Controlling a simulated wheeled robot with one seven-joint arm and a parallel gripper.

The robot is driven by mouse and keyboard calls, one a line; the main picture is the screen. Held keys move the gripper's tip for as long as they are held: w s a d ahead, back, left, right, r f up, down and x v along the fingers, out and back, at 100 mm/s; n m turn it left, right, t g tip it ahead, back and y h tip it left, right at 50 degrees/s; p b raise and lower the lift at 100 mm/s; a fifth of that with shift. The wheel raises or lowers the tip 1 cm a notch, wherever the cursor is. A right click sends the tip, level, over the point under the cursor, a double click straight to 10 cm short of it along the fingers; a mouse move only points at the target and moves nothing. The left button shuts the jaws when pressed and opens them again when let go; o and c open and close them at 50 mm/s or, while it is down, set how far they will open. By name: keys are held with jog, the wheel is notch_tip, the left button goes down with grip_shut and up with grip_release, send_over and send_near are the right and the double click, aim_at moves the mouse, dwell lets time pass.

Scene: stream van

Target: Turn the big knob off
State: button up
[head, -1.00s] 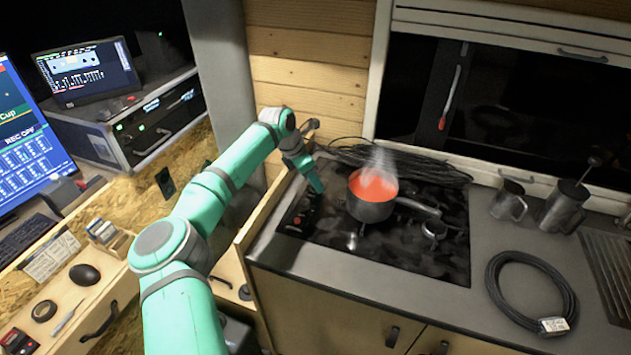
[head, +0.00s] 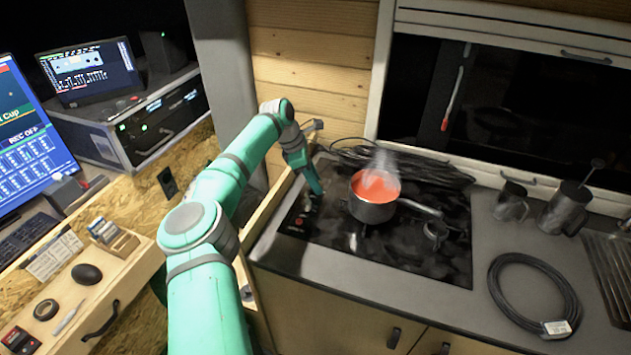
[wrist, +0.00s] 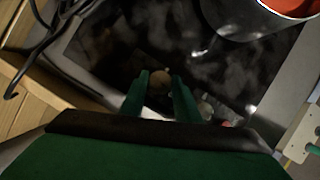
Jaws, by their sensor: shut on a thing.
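The hob (head: 400,255) is a dark glass plate in the counter. My gripper (head: 317,192) reaches down at its left edge, left of the pot. In the wrist view my gripper's (wrist: 160,88) two green fingers are shut on a round, tan-topped knob (wrist: 160,78), one finger on each side. The knob's lower part is hidden, and I cannot read its setting. A second small, pale round piece (wrist: 205,109) shows just right of the fingers. A steel pot (head: 371,211) of red, steaming liquid stands on the hob; its side also shows in the wrist view (wrist: 238,18).
A black cable coil (head: 440,172) lies behind the hob, near the gripper. The pot's handle points right. A second cable coil (head: 532,297) and metal jugs (head: 565,208) stand on the counter to the right. A wooden edge panel borders the counter's left side.

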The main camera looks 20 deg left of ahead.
jog(key=shift+a, duration=0.1)
jog(key=o, duration=1)
jog(key=shift+o, duration=0.2)
jog(key=v, duration=1.1)
jog(key=shift+a+f, duration=0.1)
